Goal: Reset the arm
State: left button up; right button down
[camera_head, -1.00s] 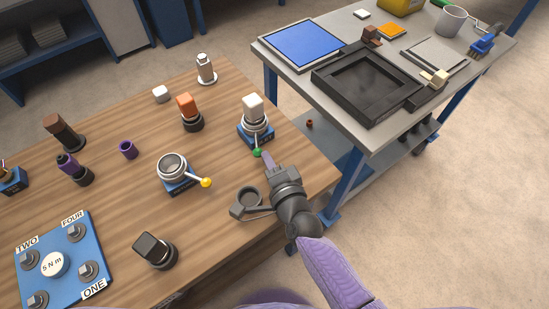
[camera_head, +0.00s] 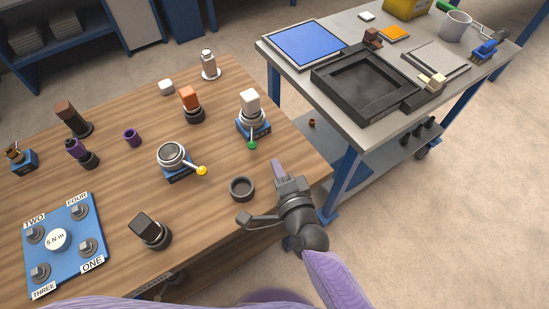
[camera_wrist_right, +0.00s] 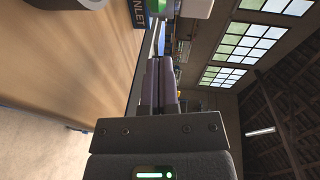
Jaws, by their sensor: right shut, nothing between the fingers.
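My right gripper (camera_head: 277,168) is over the right edge of the wooden table, its fingers pointing away from me. In the right wrist view its two fingers (camera_wrist_right: 160,85) lie together, shut, with nothing between them. A white-topped device on a blue base (camera_head: 252,118) with a green-knobbed lever (camera_head: 252,145) stands just beyond the fingertips, apart from them. Part of a blue base marked INLET (camera_wrist_right: 132,16) shows at the top of the wrist view. My left gripper is not in view.
A dark ring (camera_head: 242,188) lies left of my right gripper. A yellow-knobbed device (camera_head: 175,160), a black-capped part (camera_head: 152,232) and a blue numbered plate (camera_head: 88,245) stand further left. A grey cart (camera_head: 305,83) with a black tray (camera_head: 360,85) is at the right.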

jog(key=s+d+r+n+g+h+p, duration=0.1)
jog(key=s+d+n+g+h, duration=0.2)
jog(key=s+d+n+g, duration=0.55)
jog(key=s+d+r+n+g+h, duration=0.2)
jog(key=s+d+n+g+h, duration=0.15)
jog(key=s+d+n, duration=0.55)
jog(key=s+a+f+m+g, duration=0.1)
jog(key=s+f+m, duration=0.1)
jog(key=f, duration=0.7)
jog(key=s+a+f+m, duration=0.1)
jog(key=s+f, duration=0.1)
jog(key=f, duration=0.7)
jog(key=s+d+f+g, duration=0.1)
jog(key=s+d+f, duration=0.2)
jog(key=s+f, duration=0.7)
jog(key=s, duration=0.3)
jog(key=shift+s+d+f+g, duration=0.2)
jog(key=shift+s+f+g, duration=0.1)
jog(key=shift+s+f, duration=0.1)
